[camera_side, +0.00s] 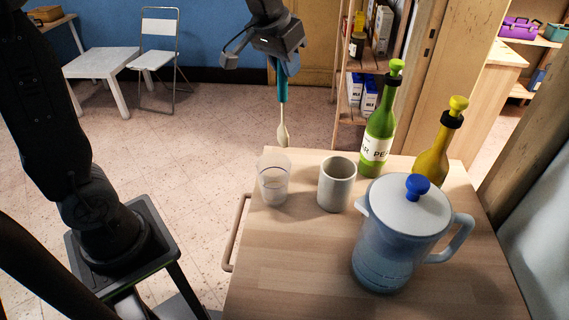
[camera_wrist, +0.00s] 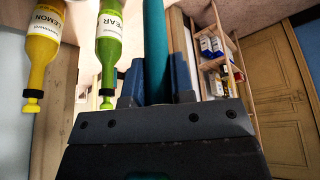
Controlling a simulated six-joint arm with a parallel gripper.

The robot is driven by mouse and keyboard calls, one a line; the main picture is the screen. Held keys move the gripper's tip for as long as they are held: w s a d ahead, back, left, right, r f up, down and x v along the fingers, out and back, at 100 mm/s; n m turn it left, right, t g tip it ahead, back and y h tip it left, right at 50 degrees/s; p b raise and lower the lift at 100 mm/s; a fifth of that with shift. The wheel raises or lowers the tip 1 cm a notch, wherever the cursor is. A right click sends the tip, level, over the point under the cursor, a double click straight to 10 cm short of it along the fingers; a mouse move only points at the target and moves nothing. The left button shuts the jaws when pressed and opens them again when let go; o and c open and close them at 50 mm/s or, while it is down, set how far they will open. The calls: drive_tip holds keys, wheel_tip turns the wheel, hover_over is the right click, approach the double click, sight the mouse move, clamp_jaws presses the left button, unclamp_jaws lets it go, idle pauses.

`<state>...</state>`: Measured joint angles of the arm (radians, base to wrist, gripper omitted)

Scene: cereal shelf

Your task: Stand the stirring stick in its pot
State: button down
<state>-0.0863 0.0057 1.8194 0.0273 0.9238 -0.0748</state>
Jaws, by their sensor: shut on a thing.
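My gripper (camera_side: 284,66) is shut on the stirring stick, high above the table's far left part. The stick (camera_side: 283,112) has a teal handle and a pale spoon-like end, and hangs nearly upright with that end down. In the wrist view the teal handle (camera_wrist: 155,50) runs up between the two fingers. The pale end hangs above and behind a clear glass (camera_side: 273,182). A grey-white cup (camera_side: 337,184) stands upright just right of the glass. Which one is the stick's pot, I cannot tell. The inside of the cup is only partly visible.
A blue pitcher (camera_side: 395,248) with a blue knob stands at the front right of the wooden table (camera_side: 290,270). A green bottle (camera_side: 378,135) and a yellow bottle (camera_side: 437,152) stand at the back right. The table's front left is clear.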

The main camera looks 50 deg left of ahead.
wheel_tip(320, 180, up, 6)
drive_tip(key=m, duration=0.2)
drive_tip(key=s+d+m+h, duration=0.2)
drive_tip(key=s+d, duration=0.3)
drive_tip(key=s, duration=0.2)
approach(283, 102)
drive_tip(key=d+f, duration=0.5)
drive_tip(key=f, duration=0.1)
drive_tip(key=shift+y, duration=0.3)
drive_tip(key=shift+s+f, duration=0.25)
drive_tip(key=shift+f, duration=0.8)
drive_tip(key=shift+s+f, duration=0.25)
drive_tip(key=shift+f, duration=0.8)
drive_tip(key=c, duration=1)
unclamp_jaws()
drive_tip(key=shift+f, duration=0.1)
